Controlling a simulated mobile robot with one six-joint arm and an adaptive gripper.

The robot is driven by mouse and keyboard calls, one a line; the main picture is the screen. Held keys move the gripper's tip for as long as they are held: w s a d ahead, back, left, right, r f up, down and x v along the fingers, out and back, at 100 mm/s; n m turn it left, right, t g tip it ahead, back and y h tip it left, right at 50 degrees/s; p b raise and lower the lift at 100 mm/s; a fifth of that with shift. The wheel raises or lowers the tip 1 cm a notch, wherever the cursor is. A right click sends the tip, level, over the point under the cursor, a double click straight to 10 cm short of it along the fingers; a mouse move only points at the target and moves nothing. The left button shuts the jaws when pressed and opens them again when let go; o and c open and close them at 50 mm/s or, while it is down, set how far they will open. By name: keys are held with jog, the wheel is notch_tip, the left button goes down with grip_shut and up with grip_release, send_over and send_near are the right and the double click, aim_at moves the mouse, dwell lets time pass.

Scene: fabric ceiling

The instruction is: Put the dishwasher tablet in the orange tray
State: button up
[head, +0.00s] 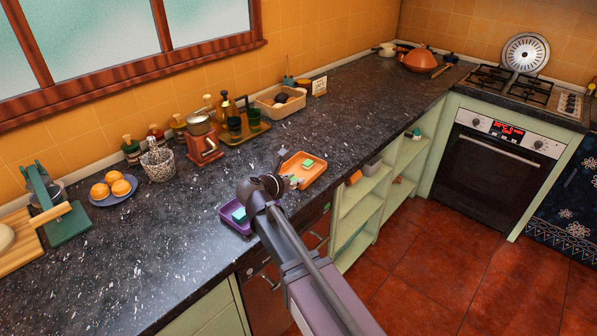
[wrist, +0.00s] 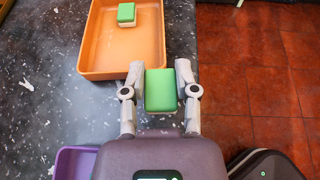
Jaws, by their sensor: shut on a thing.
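My gripper (wrist: 160,82) is shut on a dishwasher tablet (wrist: 160,90), a small block with a green top, held between its two fingers. The orange tray (wrist: 103,55) lies on the dark counter, just beyond the fingertips and to the left in the wrist view. A similar green-and-white tablet (wrist: 126,14) sits inside it. In the head view the orange tray (head: 317,176) is just beyond my gripper (head: 288,180), with that tablet (head: 307,162) in it. The held tablet's height above the counter is hard to tell.
A purple tray (head: 228,222) with another green-topped block (head: 239,215) is beside my arm. The counter's front edge is close on the right in the wrist view.

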jog(key=w, duration=0.8)
jog(key=shift+w+f+b, duration=0.3)
jog(key=shift+f+b, duration=0.05)
jog(key=shift+f, duration=0.05)
jog(key=shift+w, duration=0.45)
jog(key=shift+w+f, duration=0.25)
jog(key=shift+w, duration=0.05)
jog(key=shift+s+f+b, duration=0.1)
jog(key=shift+f+b, duration=1.5)
jog(key=shift+b, duration=0.2)
jog(key=shift+f, duration=0.2)
jog(key=o, duration=0.8)
jog(key=shift+r, duration=0.1)
jog(key=shift+r, duration=0.15)
